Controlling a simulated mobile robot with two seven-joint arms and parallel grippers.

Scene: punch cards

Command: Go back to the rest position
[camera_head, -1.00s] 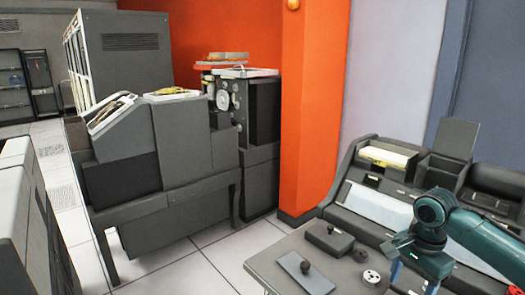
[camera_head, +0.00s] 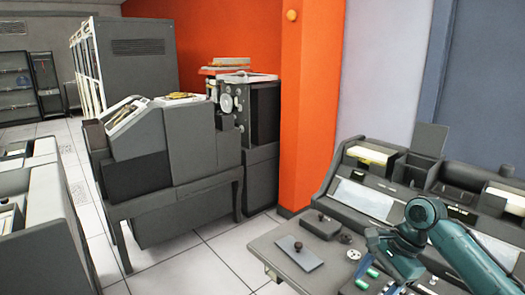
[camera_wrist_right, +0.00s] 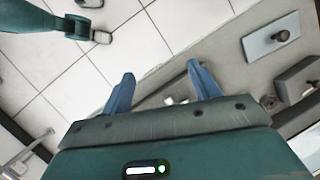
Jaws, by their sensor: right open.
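My right arm comes in from the right in the head view. A teal arm part of mine shows at the upper left of the wrist view. My left gripper is not in the head view.
The console (camera_head: 365,198) has a slot of pale cards (camera_head: 372,155). A flat plate with a dark knob (camera_head: 299,254) lies on its desk. A large grey machine (camera_head: 188,147) stands left of the orange column (camera_head: 308,110). Tiled floor (camera_head: 205,262) is open between machine and desk.

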